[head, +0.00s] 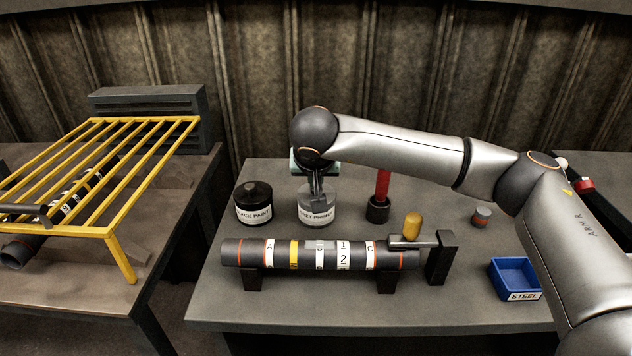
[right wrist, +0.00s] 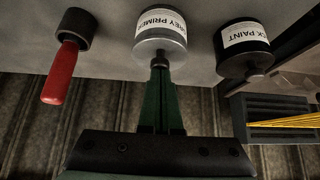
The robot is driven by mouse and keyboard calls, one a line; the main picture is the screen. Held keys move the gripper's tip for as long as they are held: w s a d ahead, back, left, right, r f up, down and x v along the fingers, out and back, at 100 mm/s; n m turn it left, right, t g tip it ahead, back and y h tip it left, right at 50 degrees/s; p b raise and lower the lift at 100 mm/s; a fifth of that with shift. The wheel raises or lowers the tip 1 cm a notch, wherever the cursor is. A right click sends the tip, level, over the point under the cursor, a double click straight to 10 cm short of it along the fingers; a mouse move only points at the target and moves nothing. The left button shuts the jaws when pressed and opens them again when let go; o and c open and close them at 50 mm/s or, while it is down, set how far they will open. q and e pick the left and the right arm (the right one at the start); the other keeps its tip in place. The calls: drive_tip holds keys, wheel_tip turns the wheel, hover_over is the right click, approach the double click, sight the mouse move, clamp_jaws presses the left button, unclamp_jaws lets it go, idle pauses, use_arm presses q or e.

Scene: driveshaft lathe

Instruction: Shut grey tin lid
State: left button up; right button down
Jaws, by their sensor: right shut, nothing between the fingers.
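The grey primer tin (head: 318,217) stands upright on the middle table, with a white label on its front. It also shows in the right wrist view (right wrist: 162,46), with a small knob on its lid (right wrist: 160,61). My right gripper (head: 317,196) points down over the tin from above, shut and empty. In the right wrist view its fingertips (right wrist: 160,70) are at the lid's knob. They hide part of the lid, and I cannot tell whether they touch it or whether the lid is fully seated. My left gripper is not in view.
The black paint tin (head: 253,206) stands close left. A red-handled tool in a dark cup (head: 378,211) stands close right. The banded shaft (head: 305,256) lies on stands in front. A blue steel tray (head: 514,277) is at right. A yellow rack (head: 118,232) is on the left table.

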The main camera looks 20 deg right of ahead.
drive_tip(key=f, duration=0.1)
drive_tip(key=s+b, duration=0.1)
drive_tip(key=f+b, duration=0.1)
drive_tip(key=shift+s+a+f, duration=0.2)
drive_tip(key=shift+a+f, duration=0.1)
drive_tip(key=shift+f, duration=0.05)
drive_tip(key=shift+s+f+t+h+b, duration=0.1)
drive_tip(key=shift+s+t+h+b, duration=0.05)
drive_tip(key=shift+t+h+b, duration=0.3)
drive_tip(key=shift+d+r, duration=0.1)
drive_tip(key=shift+r, duration=0.15)
drive_tip(key=shift+w+r+p, duration=0.2)
drive_tip(key=shift+r+p, duration=0.35)
